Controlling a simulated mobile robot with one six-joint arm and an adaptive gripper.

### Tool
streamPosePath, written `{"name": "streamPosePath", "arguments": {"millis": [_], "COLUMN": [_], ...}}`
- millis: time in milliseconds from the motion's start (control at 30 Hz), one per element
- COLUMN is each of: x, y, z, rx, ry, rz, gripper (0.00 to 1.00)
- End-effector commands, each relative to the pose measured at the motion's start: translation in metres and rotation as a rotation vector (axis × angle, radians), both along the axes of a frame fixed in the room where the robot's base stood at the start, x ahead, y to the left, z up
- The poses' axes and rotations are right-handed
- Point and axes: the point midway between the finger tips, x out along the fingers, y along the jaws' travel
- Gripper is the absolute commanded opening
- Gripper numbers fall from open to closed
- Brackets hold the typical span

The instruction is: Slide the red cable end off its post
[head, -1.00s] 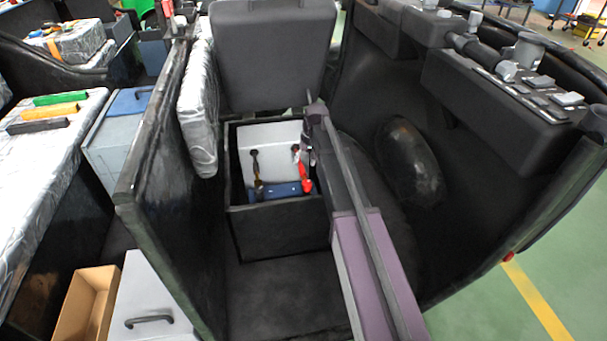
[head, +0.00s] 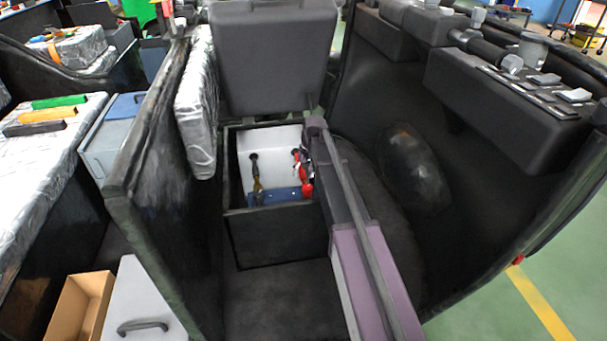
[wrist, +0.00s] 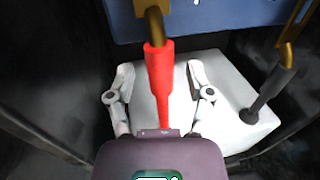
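The red cable end (wrist: 160,75) stands in the middle of the wrist view, with a brass-coloured piece (wrist: 153,24) at its top. In the head view the red cable end (head: 306,188) is low in the open black box, beside my arm. My gripper (wrist: 160,72) is open, one pale finger on each side of the red cable end. Gaps show between the fingers and the red sleeve. The post cannot be told clearly from the brass piece. In the head view my arm hides most of the gripper.
A white battery block (head: 270,142) sits inside the black box (head: 275,235), with a blue strip (head: 272,196). A dark cable end (wrist: 268,95) with a brass piece stands right in the wrist view. Dark walls close in around the box.

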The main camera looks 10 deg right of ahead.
Motion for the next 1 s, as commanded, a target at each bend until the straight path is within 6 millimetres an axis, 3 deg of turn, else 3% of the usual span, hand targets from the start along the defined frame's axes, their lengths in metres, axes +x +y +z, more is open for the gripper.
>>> {"name": "streamPosePath", "arguments": {"millis": [33,200,467,800,1000], "x": [0.000,0.000,0.005,0.049,0.056], "y": [0.000,0.000,0.000,0.000,0.001], "z": [0.000,0.000,0.000,0.000,0.000], "rx": [0.000,0.000,0.000,0.000,0.001], "ry": [0.000,0.000,0.000,0.000,-0.002], "rz": [0.000,0.000,0.000,0.001,0.001], "gripper": [0.50,0.00,0.00,0.00,0.00]}}
